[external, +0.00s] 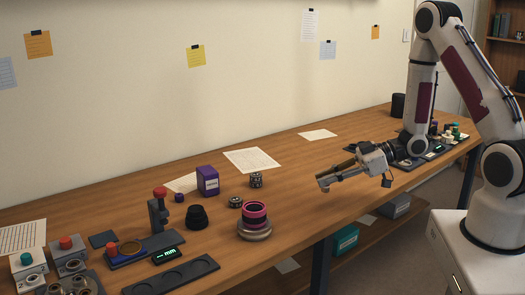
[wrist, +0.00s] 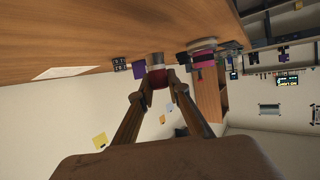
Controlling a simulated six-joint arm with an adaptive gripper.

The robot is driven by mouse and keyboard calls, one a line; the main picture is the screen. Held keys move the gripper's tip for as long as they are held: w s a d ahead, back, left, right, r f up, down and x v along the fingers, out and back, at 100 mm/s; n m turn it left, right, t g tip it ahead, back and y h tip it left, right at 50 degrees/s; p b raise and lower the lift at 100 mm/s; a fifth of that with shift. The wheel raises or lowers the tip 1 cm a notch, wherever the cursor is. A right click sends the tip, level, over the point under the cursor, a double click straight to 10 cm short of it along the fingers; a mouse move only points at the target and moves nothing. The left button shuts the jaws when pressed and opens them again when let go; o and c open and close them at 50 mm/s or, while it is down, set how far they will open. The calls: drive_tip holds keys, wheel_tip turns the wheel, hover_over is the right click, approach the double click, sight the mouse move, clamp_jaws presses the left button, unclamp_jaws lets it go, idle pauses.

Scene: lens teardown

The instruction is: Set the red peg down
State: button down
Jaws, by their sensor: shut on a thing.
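My gripper (external: 328,179) is stretched out sideways above the front part of the wooden bench, right of the middle of the external view. In the wrist view my gripper (wrist: 160,88) is shut on the red peg (wrist: 159,82), a short dark red piece with a pale grey end pointing away from me. The peg appears held in the air, clear of the bench. In the external view I cannot make out the peg at the fingertips.
A lens barrel with pink rings (external: 255,214) stands on the bench left of my gripper, beside small dark knurled parts (external: 256,180) and a purple box (external: 208,181). A press with a red knob (external: 160,192) stands farther left. The bench under my gripper (external: 330,207) is clear.

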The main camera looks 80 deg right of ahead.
sight(326, 191)
drive_tip(key=shift+f, duration=0.1)
drive_tip(key=shift+f, duration=1.95)
drive_tip(key=shift+f, duration=0.15)
drive_tip(key=c, duration=1.9)
unclamp_jaws()
drive_tip(key=shift+r, duration=0.2)
drive_tip(key=shift+v, duration=6)
drive_tip(key=shift+f, duration=0.1)
